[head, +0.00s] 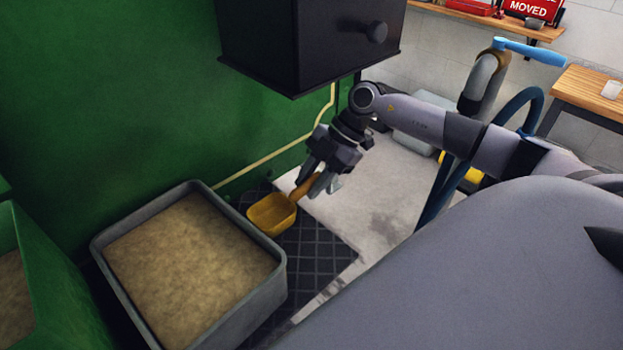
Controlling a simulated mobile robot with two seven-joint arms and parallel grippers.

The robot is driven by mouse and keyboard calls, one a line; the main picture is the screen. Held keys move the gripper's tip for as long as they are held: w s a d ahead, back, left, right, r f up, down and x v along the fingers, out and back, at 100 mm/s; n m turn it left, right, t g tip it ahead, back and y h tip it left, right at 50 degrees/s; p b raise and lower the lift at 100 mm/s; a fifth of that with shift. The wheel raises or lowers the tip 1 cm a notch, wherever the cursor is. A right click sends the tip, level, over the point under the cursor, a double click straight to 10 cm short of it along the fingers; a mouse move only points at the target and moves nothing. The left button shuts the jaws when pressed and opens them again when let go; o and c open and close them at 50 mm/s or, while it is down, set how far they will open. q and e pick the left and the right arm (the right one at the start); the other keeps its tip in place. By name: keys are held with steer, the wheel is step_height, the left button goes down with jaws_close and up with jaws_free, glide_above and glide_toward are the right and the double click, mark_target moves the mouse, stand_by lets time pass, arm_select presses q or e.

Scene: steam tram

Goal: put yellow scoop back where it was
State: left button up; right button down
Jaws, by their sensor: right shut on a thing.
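The yellow scoop (271,215) shows in the middle of the head view, its bowl toward the left and its handle toward the upper right. My right gripper (314,184) is shut on the scoop's handle. The scoop is just right of a grey bin (282,275) filled with sand-coloured material, over a dark ribbed mat. I cannot tell how high the scoop is above the mat. My left gripper is not in view.
The dark mat (322,245) lies right of the bin, with pale floor (375,195) beyond it. A green wall (120,90) stands behind. A black cabinet (310,45) overhangs above my gripper. A green box (45,270) is at far left; a blue hose (450,185) is at right.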

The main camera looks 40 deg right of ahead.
steer(key=c, duration=0.9)
jaws_free()
steer(key=shift+w+f, duration=0.1)
steer(key=shift+f, duration=0.05)
steer(key=shift+o, duration=0.2)
steer(key=v, duration=1.2)
steer(key=shift+b, duration=0.3)
